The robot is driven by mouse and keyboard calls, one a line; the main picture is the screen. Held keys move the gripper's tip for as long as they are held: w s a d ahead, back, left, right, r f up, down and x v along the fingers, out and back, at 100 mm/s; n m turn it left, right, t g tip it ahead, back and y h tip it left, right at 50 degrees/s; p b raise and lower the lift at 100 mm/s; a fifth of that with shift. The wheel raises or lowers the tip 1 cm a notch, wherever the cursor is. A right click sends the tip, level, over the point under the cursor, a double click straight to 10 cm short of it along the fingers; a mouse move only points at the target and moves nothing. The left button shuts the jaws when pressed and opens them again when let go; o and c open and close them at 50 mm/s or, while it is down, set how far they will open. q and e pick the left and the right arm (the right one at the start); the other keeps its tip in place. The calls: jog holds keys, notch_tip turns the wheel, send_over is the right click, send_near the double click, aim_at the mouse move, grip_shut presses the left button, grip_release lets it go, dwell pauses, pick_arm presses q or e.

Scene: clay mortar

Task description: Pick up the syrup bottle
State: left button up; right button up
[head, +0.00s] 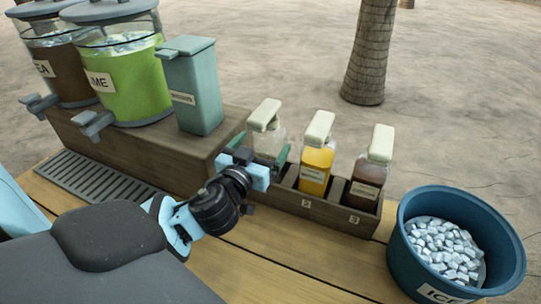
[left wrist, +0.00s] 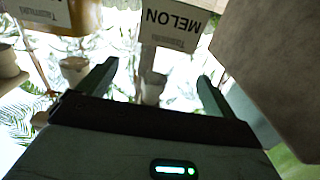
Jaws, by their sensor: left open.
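Several syrup bottles with cream pump tops stand upright in a dark wooden rack: a clear one (head: 270,144), a yellow-orange one (head: 317,160) and a brown one (head: 368,180). My left gripper (head: 260,157) is open at the clear bottle, with a green finger on each side of it; I cannot tell whether they touch it. The gripper hides the clear bottle's lower part. In the left wrist view the open fingers (left wrist: 155,75) flank a label reading MELON (left wrist: 172,24), upside down. An orange bottle (left wrist: 72,17) shows at upper left there. My right gripper is out of view.
The rack (head: 330,213) has numbered slots. A blue ice tub (head: 405,235) stands at the right. A wooden stand (head: 150,153) at the left carries drink dispensers (head: 148,90) and a teal lidded container (head: 200,95). A grey drip grate (head: 90,180) lies in front.

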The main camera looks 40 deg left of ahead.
aim_at(271, 133)
pick_arm(q)
jog(key=shift+w+a+r, duration=0.1)
jog(key=shift+w+r, duration=0.15)
jog(key=shift+w, duration=0.15)
jog(key=shift+p+x, duration=0.45)
jog(key=shift+x, duration=1.65)
jog(key=shift+c, duration=0.3)
